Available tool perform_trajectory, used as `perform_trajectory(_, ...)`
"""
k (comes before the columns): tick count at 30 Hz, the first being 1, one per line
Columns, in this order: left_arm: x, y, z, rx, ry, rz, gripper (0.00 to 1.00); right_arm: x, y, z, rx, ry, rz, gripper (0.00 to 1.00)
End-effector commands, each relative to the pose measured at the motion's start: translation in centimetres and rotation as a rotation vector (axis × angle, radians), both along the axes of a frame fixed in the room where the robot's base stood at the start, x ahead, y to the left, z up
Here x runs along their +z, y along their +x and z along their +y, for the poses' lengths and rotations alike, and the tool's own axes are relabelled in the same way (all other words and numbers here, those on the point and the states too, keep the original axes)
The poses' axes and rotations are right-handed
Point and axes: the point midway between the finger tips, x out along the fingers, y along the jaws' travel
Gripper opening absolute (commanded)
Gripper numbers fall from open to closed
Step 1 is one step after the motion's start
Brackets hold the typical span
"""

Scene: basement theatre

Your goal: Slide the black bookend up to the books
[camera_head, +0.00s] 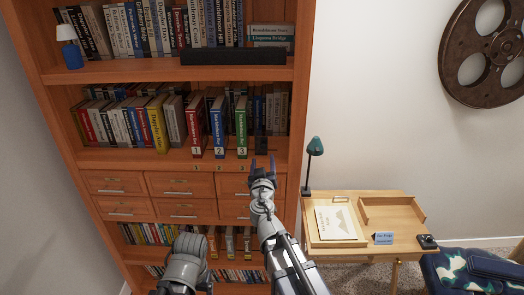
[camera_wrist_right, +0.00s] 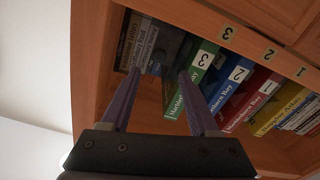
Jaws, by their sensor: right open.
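The black bookend (camera_head: 261,141) stands on the middle shelf, just right of the green book numbered 3 (camera_head: 241,127). Left of that stand the blue book 2 (camera_head: 218,127) and the red book 1 (camera_head: 194,127). My right gripper (camera_head: 262,163) is open at the shelf's front edge, in front of the bookend. In the right wrist view the open fingers (camera_wrist_right: 156,78) point at the dark bookend (camera_wrist_right: 171,46), next to the green book (camera_wrist_right: 191,82); contact cannot be told. My left arm shows low in the head view, but its gripper does not.
The wooden bookcase (camera_head: 300,110) wall is close on the right of the bookend, with several dark books behind. A yellow book (camera_head: 158,128) and others stand further left. Drawers (camera_head: 180,185) are below. A desk (camera_head: 380,205) with a green lamp (camera_head: 315,147) is at right.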

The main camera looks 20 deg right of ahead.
Motion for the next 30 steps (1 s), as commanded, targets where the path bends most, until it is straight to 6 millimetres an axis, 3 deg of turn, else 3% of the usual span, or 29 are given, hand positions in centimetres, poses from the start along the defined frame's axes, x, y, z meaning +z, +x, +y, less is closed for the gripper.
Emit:
perform_trajectory(8,0.0,0.0,0.0,0.0,0.0,0.0,0.8,0.0,2.2,-0.6,-0.003,0.0,0.001,0.61)
perform_trajectory(18,0.0,0.0,0.0,0.0,0.0,0.0,0.8,0.0,7.0,-2.0,-0.003,0.0,0.001,0.61)
perform_trajectory(28,0.0,0.0,0.0,0.0,0.0,0.0,0.8,0.0,7.4,-2.2,-0.002,0.0,0.001,0.61)
perform_trajectory(30,0.0,0.0,0.0,0.0,0.0,0.0,0.8,0.0,7.4,-2.2,-0.002,0.0,0.001,0.55)
